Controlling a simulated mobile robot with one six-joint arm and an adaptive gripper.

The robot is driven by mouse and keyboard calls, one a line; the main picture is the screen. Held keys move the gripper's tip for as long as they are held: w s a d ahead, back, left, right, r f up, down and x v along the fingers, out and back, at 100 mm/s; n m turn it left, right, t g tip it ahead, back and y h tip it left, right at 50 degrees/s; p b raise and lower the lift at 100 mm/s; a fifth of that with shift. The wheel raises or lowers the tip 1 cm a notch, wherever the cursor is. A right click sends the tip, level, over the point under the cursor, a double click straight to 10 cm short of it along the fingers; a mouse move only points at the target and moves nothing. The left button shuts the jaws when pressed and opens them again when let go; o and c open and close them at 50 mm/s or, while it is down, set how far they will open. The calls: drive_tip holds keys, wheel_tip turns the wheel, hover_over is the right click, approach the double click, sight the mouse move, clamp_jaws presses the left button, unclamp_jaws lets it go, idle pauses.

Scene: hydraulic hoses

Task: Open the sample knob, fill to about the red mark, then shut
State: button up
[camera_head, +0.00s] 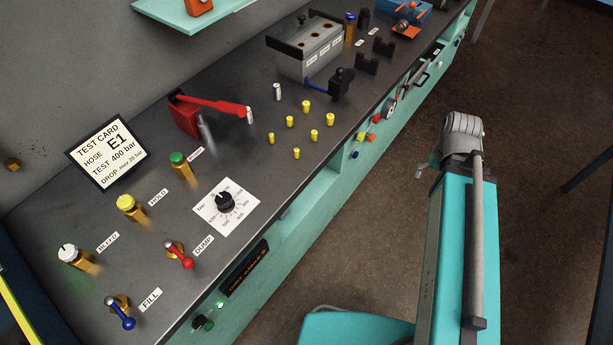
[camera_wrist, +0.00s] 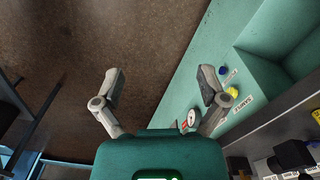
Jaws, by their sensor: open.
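In the wrist view, my gripper (camera_wrist: 162,84) is open and empty, with its fingers spread wide above the floor and beside the bench front. A yellow knob (camera_wrist: 234,92) sits on the teal front panel, just past the right finger; the small label (camera_wrist: 243,104) beside it seems to read SAMPLE. A blue knob (camera_wrist: 223,70) is close to it. A round white gauge-like part (camera_wrist: 191,118) with some red beside it shows between the fingers, partly hidden by the right finger. I cannot make out a red fill mark or any liquid level.
The bench top (camera_head: 235,150) carries a red lever (camera_head: 212,103), a grey block (camera_head: 307,55), several yellow caps and a dial (camera_head: 224,202). Red (camera_head: 181,256) and blue (camera_head: 122,316) levers stand near the front left. The brown floor (camera_head: 545,140) beside the bench is mostly clear.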

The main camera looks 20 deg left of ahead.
drive_tip(key=shift+f, duration=0.1)
drive_tip(key=m+t+y+b, duration=0.8)
drive_tip(key=y+b, duration=0.9)
drive_tip(key=b, duration=2.2)
approach(363, 138)
drive_tip(key=d+m+g, duration=0.2)
drive_tip(key=d, duration=0.1)
drive_tip(key=shift+d+r, duration=0.1)
drive_tip(key=shift+r, duration=0.15)
drive_tip(key=x, duration=1.4)
drive_tip(key=shift+w+d, duration=0.1)
